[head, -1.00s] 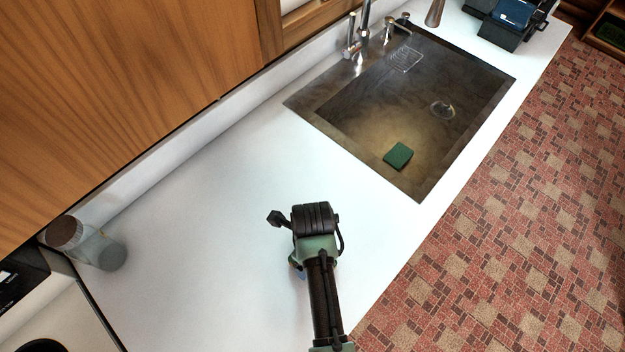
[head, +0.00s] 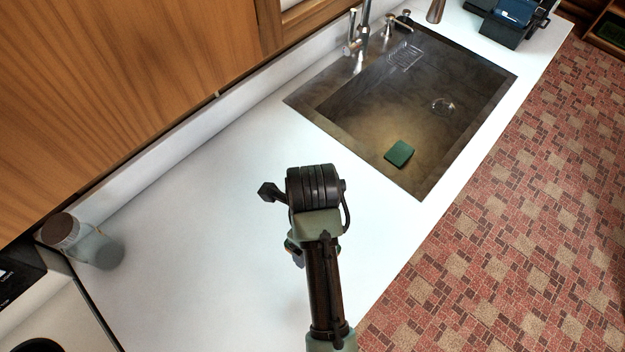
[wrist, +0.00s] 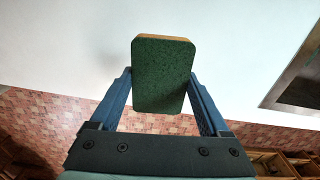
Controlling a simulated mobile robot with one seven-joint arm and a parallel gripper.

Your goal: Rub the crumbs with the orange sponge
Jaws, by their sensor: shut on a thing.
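A sponge (wrist: 164,92) fills the middle of the wrist view, with a dark green scouring face toward the camera and a thin orange edge at its top. My gripper (wrist: 160,75) is shut on it, with one blue finger on each side. I cannot make out any crumbs on the counter in either view.
A sink (head: 360,112) is set in the counter at upper right, with a green sponge or pad (head: 399,153) in it and a faucet (head: 358,35) behind. A glass jar (head: 95,248) stands at left. Wooden cabinet fronts (head: 120,90) border the back. The counter's middle is clear.

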